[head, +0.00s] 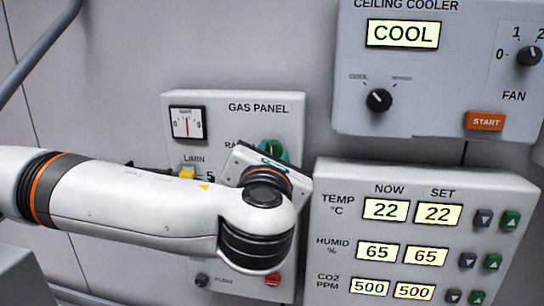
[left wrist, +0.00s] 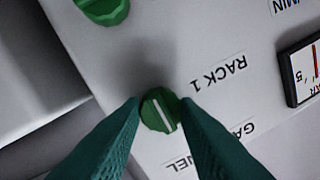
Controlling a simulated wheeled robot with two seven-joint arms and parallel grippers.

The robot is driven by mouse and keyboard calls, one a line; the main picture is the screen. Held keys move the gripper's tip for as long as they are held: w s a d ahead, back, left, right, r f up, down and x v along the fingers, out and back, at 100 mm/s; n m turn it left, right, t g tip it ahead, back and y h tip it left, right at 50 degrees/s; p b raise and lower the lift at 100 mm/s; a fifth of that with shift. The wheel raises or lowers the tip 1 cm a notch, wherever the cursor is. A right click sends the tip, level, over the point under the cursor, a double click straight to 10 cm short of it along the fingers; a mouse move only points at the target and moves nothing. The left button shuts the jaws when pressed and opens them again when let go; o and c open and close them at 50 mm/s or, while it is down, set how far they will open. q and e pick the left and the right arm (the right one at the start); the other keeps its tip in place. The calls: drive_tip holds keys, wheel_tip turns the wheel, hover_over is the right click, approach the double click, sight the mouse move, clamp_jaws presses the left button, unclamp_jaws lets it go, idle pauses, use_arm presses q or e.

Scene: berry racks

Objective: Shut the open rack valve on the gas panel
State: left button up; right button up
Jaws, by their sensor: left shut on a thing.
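The gas panel (head: 235,98) is a pale box on the wall, partly covered by my left arm in the head view. My left gripper (head: 266,160) is at its upper right part. In the left wrist view, the green rack 1 valve knob (left wrist: 160,112) sits between the two dark green fingertips of my left gripper (left wrist: 161,101), which are shut on it. Its white line runs roughly across the direction of the RACK 1 lettering. A second green knob (left wrist: 103,10) shows at the top left, partly cut off. My right gripper is not in view.
A round-needle gauge (head: 187,122) and a yellow part (head: 187,172) are on the panel's left. A red button (head: 273,280) and a dark knob (head: 201,280) are below my arm. The climate panel (head: 330,262) stands close on the right, the ceiling cooler box (head: 440,98) above it.

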use_arm(q)
drive_tip(key=n+b, duration=0.4)
drive_tip(key=n, duration=0.1)
drive_tip(key=n+g+h+b, duration=0.1)
drive_tip(key=n+b, duration=0.2)
drive_tip(key=n, duration=0.2)
drive_tip(key=n+b, duration=0.4)
drive_tip(key=n, duration=0.2)
drive_tip(key=shift+a+r+g+h+b, duration=0.15)
drive_tip(key=shift+a+g+h+b, duration=0.15)
drive_tip(key=shift+g+b, duration=0.1)
drive_tip(key=shift+n, duration=0.3)
drive_tip(key=o, duration=1)
